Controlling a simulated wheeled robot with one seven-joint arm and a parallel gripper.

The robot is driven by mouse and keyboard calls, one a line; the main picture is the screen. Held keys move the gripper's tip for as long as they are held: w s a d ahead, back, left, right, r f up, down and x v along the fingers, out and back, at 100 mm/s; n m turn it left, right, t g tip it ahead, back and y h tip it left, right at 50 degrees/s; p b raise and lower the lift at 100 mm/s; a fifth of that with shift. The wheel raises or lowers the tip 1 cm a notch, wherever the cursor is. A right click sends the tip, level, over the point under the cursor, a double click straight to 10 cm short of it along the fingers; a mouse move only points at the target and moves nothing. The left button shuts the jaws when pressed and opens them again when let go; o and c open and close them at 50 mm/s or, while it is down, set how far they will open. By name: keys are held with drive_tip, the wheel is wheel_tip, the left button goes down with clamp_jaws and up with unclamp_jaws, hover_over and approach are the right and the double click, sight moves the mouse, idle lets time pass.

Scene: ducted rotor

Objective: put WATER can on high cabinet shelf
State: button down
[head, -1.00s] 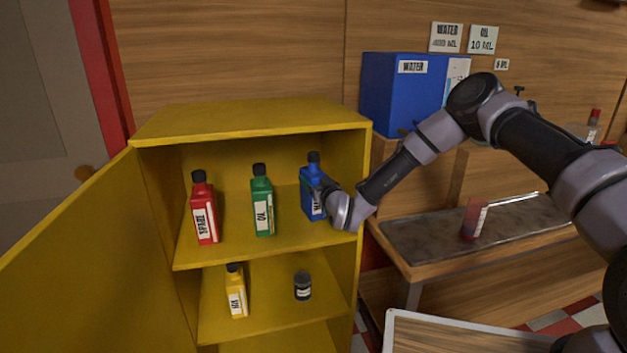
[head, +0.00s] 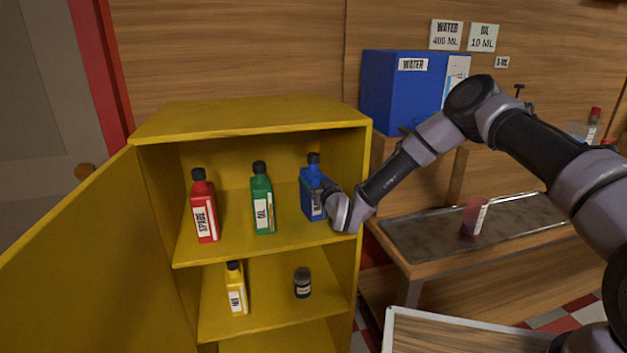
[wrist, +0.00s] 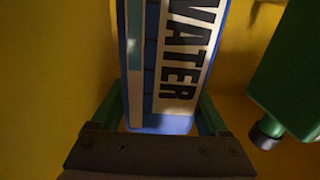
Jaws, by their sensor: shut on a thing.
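The blue WATER can (head: 312,196) stands upright on the high shelf (head: 262,245) of the open yellow cabinet, at the right end. My gripper (head: 327,198) reaches in from the right and is shut on the can. In the wrist view, the fingers (wrist: 163,115) lie on both sides of the can (wrist: 160,70), whose label reads WATER. In the head view its base looks level with the shelf, but I cannot tell for certain whether it bears on it.
A green OIL can (head: 263,200) and a red SPARE can (head: 204,210) stand left on the same shelf. A yellow can (head: 236,290) and a dark jar (head: 302,284) are below. The cabinet door (head: 75,260) is open at left. A bench (head: 440,235) stands at right.

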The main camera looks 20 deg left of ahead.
drive_tip(key=shift+r, duration=0.1)
unclamp_jaws()
drive_tip(key=v, duration=1)
idle(1.2)
drive_tip(key=shift+r, duration=0.1)
